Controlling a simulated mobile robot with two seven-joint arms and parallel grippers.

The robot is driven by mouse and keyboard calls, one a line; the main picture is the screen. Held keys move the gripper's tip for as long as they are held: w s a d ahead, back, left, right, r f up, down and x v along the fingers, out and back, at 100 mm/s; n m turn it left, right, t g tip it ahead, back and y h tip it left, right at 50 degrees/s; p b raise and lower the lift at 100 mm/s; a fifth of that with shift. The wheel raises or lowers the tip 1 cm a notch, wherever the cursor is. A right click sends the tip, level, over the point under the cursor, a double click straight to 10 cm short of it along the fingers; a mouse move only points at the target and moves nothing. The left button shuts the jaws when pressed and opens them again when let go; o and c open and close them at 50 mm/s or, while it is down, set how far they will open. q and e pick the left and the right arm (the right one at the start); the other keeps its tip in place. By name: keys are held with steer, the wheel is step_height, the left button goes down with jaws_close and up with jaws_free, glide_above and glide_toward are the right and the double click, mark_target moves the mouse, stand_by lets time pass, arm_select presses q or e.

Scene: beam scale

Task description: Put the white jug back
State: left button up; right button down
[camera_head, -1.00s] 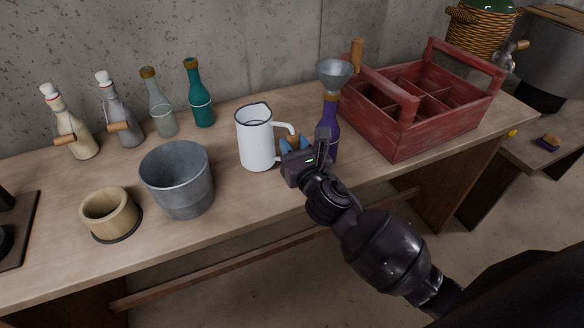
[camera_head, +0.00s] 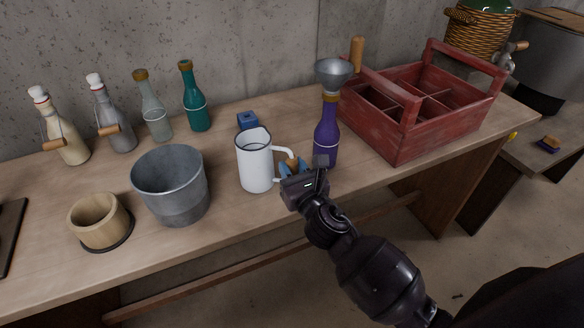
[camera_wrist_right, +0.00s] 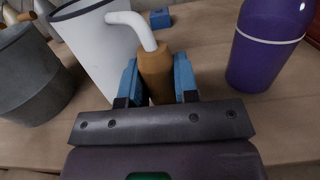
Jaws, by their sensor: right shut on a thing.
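The white jug (camera_head: 255,163) with a dark rim is upright over the middle of the bench, between the grey bucket and the purple bottle. My right gripper (camera_head: 291,168) is on its right side, with blue fingers shut on the wooden grip (camera_wrist_right: 155,72) of the jug's handle. In the right wrist view the white jug (camera_wrist_right: 98,45) stands left of the fingers. I cannot tell whether its base touches the bench. My left gripper is not in view.
A purple bottle (camera_head: 326,143) with a metal funnel (camera_head: 333,73) stands close right of my gripper. A small blue block (camera_head: 247,120) lies behind the jug. The grey bucket (camera_head: 172,190) is close left. A red crate (camera_head: 415,125) stands right. Several bottles line the back left.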

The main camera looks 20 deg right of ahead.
steer(key=c, duration=0.9)
jaws_free()
steer(key=shift+f, duration=0.1)
steer(key=shift+o, duration=0.2)
steer(key=shift+r, duration=0.25)
steer(key=s, duration=1.2)
steer(key=s+d+f+m+g, duration=0.2)
steer(key=s+f+m, duration=0.2)
steer(key=m, duration=0.7)
steer(key=s+d+f+m+g, duration=0.2)
steer(key=s+f+m, duration=0.3)
steer(key=f+m, duration=0.4)
steer(key=s+d+f+m+g, duration=0.3)
steer(key=f+m, duration=0.4)
steer(key=m, duration=0.8)
steer(key=shift+s+f+g+h, duration=0.2)
steer(key=shift+s+g+h, duration=0.15)
steer(key=shift+s, duration=0.4)
